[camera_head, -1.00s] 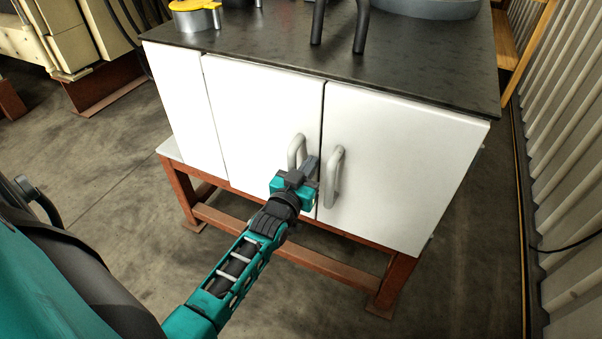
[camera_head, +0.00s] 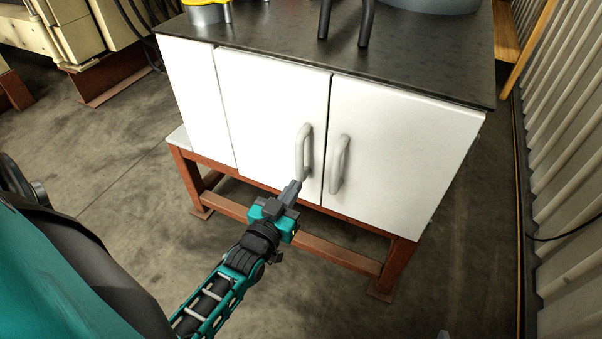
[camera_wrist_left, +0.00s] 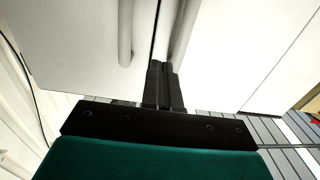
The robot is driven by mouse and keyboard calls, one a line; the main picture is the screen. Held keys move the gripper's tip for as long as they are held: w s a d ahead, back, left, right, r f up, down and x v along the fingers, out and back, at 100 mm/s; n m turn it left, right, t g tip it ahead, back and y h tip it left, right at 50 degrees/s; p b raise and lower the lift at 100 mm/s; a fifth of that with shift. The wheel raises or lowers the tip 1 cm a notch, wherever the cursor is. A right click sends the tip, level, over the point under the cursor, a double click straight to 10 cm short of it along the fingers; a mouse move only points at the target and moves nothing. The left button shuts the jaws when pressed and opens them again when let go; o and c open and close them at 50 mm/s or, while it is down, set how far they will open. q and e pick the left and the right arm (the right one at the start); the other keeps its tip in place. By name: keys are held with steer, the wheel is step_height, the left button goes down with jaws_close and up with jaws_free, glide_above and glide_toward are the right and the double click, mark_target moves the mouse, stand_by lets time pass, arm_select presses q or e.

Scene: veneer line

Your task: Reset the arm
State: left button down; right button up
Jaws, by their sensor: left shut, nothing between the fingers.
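My left gripper (camera_head: 290,191) is shut and empty, in front of the white cabinet's lower edge in the head view. Its fingertips are just below and left of the left door's handle (camera_head: 303,152). The right door's handle (camera_head: 340,164) is farther right. Both cabinet doors look closed. My right gripper is not in view.
The cabinet's dark top (camera_head: 420,62) carries a yellow-and-grey item (camera_head: 205,12) and a large grey round thing (camera_head: 430,5). The cabinet stands on a red-brown frame (camera_head: 330,253). A corrugated wall (camera_head: 565,130) is at the right. Open floor (camera_head: 110,165) lies to the left.

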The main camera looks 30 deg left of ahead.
arm_select(q)
steer(key=s+d+r+m+g+h+p, duration=0.1)
steer(key=s+d+m+g+h+p, duration=0.1)
steer(key=s+d+g+p, duration=0.1)
steer(key=s+d+r+m+g+h+p, duration=0.2)
steer(key=s+d+g+p, duration=0.1)
steer(key=s+d+p, duration=0.3)
steer(key=s+d, duration=0.1)
steer(key=s, duration=0.1)
steer(key=shift+s+d+g+h, duration=0.25)
steer(key=shift+s+g+h, duration=0.05)
steer(key=shift+g+h, duration=0.1)
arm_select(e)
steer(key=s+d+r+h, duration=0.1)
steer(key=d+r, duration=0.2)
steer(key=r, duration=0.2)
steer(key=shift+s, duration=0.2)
